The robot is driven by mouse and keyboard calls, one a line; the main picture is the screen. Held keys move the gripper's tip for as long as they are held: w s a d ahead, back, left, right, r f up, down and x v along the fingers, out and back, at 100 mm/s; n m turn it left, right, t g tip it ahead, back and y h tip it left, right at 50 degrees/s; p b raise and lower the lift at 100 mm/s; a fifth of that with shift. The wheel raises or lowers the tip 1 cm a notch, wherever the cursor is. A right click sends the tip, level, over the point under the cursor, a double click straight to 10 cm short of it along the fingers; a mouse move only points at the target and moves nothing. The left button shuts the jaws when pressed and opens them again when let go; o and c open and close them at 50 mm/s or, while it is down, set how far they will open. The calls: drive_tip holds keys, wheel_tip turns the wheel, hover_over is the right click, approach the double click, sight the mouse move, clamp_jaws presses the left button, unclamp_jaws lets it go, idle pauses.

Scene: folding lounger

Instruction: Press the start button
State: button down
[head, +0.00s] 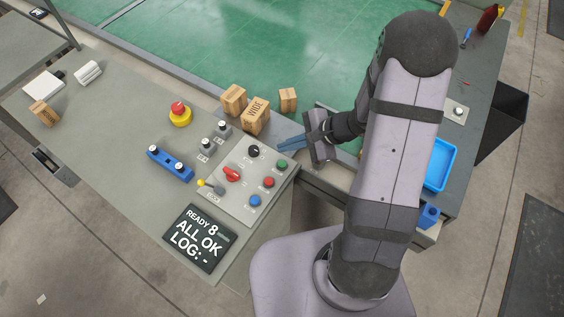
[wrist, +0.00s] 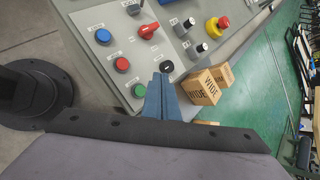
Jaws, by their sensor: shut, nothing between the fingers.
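A grey control panel (head: 228,202) carries a green button (head: 282,164), a red button (head: 268,182) and a blue button (head: 255,200) in a row along its right side. Their labels are too small to read, so I cannot tell by text which is start. In the wrist view the green button (wrist: 139,90) is just left of my fingers, with the red button (wrist: 121,64) and blue button (wrist: 103,37) farther up-left. My gripper (head: 282,143) is shut and empty, its blue fingers pointing toward the panel near the green button and a black knob (head: 253,151).
A red rotary switch (head: 232,174) and yellow-tipped lever (head: 203,183) share the panel. Wooden blocks (head: 255,116) stand behind it.

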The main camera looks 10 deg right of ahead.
drive_tip(key=shift+w+r+t, duration=0.35)
drive_tip(key=shift+w+t, duration=0.05)
drive_tip(key=shift+w, duration=0.3)
drive_tip(key=shift+f+n, duration=0.1)
drive_tip(key=shift+n, duration=0.2)
drive_tip(key=b, duration=0.5)
hover_over(286, 165)
wheel_tip(286, 165, down, 7)
drive_tip(key=shift+f, duration=0.1)
drive_tip(key=shift+f+b, duration=0.75)
drive_tip(key=shift+b, duration=0.15)
